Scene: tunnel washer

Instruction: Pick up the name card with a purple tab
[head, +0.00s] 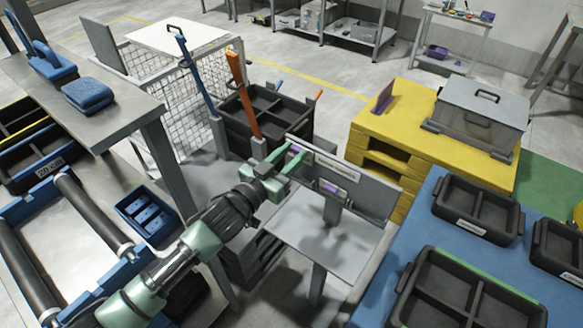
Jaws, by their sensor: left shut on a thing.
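My left gripper (289,157) reaches in from the lower left to the upper left edge of the grey stand (315,240). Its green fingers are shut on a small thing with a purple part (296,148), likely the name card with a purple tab. The fingers hide most of it, and I cannot tell whether it still touches the stand. A second small piece with a purple face (331,188) sits lower, in front of the stand's upright back panel (365,190). My right gripper is out of view.
A black divided crate (262,112) with blue and orange handles stands behind the gripper. A yellow block (430,115) carries a grey lidded box (481,105) and a purple plate (384,97). Black trays (474,212) lie on the blue table at right. A metal roller table is at left.

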